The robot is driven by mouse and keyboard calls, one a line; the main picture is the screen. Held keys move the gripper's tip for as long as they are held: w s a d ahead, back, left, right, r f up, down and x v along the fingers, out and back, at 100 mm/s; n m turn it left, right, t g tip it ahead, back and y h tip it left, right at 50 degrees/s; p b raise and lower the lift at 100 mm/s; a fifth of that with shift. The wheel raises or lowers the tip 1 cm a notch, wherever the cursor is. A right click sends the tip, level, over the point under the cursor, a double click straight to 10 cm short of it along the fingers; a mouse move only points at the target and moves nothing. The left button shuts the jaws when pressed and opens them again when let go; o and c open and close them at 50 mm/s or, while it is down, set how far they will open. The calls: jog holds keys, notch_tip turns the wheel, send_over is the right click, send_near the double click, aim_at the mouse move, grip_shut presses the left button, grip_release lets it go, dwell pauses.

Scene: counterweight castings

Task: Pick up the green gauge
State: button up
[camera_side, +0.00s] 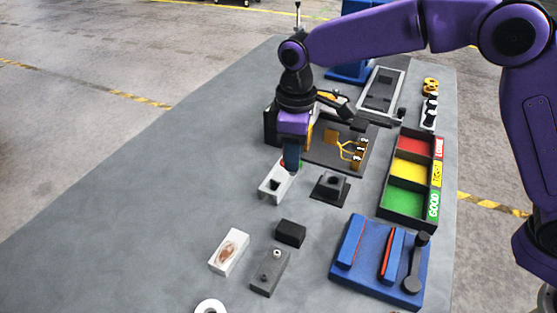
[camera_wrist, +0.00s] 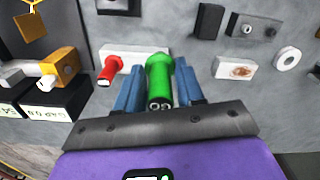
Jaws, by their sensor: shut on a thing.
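The green gauge (camera_wrist: 158,82) is between the two blue fingers of my gripper (camera_wrist: 158,68) in the wrist view, and the fingers are shut on it. In the side view my gripper (camera_side: 291,164) points down at the far end of a white block (camera_side: 269,190) with a dark opening. The fingers hide most of the green gauge there. A red gauge (camera_wrist: 112,68) stands beside the left finger, at the white block (camera_wrist: 118,52) in the wrist view. I cannot tell whether the green gauge still touches the block.
A tray with red, yellow and green compartments (camera_side: 381,208) stands to the right. A blue rack (camera_side: 350,277) is at the front right. A dark stand (camera_side: 330,188) is close on the gripper's right. Small blocks (camera_side: 291,233) lie in front. The table's left side is clear.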

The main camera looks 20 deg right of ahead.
jog(key=s+d+r, duration=0.4)
jog(key=s+d, duration=0.1)
jog(key=s, duration=0.2)
jog(key=w+d+f, duration=0.4)
jog(key=w+d, duration=0.1)
jog(key=w, duration=0.2)
jog(key=shift+w+d, duration=0.2)
jog(key=shift+w, duration=0.1)
jog(key=shift+f, duration=2.4)
jog(key=shift+f, duration=2)
dwell(1.9)
